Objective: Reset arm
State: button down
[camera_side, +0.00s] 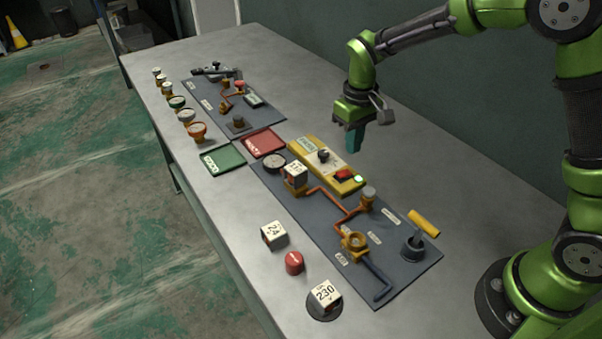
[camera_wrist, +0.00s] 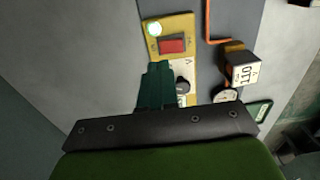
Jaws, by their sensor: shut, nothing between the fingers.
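My gripper (camera_side: 354,138) points down in the side view, above and behind the yellow control box (camera_side: 326,164). Its teal fingers are together and hold nothing. In the wrist view my gripper (camera_wrist: 156,84) shows over the left edge of the same yellow box (camera_wrist: 172,22). The box carries a black knob (camera_side: 323,155), a red rocker switch (camera_side: 344,174) and a lit round lamp (camera_side: 359,180). The red switch also shows in the wrist view (camera_wrist: 172,46). I cannot tell the exact gap between the fingers and the box.
A dark board (camera_side: 400,275) holds copper pipes, a gauge (camera_side: 274,163) and a yellow-handled valve (camera_side: 423,223). Green (camera_side: 222,158) and red (camera_side: 263,142) trays lie beside it. Cubes marked 24 (camera_side: 274,235) and 230 (camera_side: 325,295) and a red cap (camera_side: 294,263) sit in front. The table behind the box is clear.

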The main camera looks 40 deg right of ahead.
jog(key=shift+r, duration=0.2)
jog(key=s+r+m+t+y, duration=0.1)
jog(key=s+r+m+t, duration=0.1)
jog(key=s+r, duration=0.5)
jog(key=s+d+r+m+t+y, duration=0.1)
jog(key=s+r+t, duration=0.4)
jog(key=s, duration=0.7)
jog(key=shift+s+d+r+m, duration=0.3)
jog(key=shift+s+r+m, duration=0.15)
jog(key=shift+r, duration=0.65)
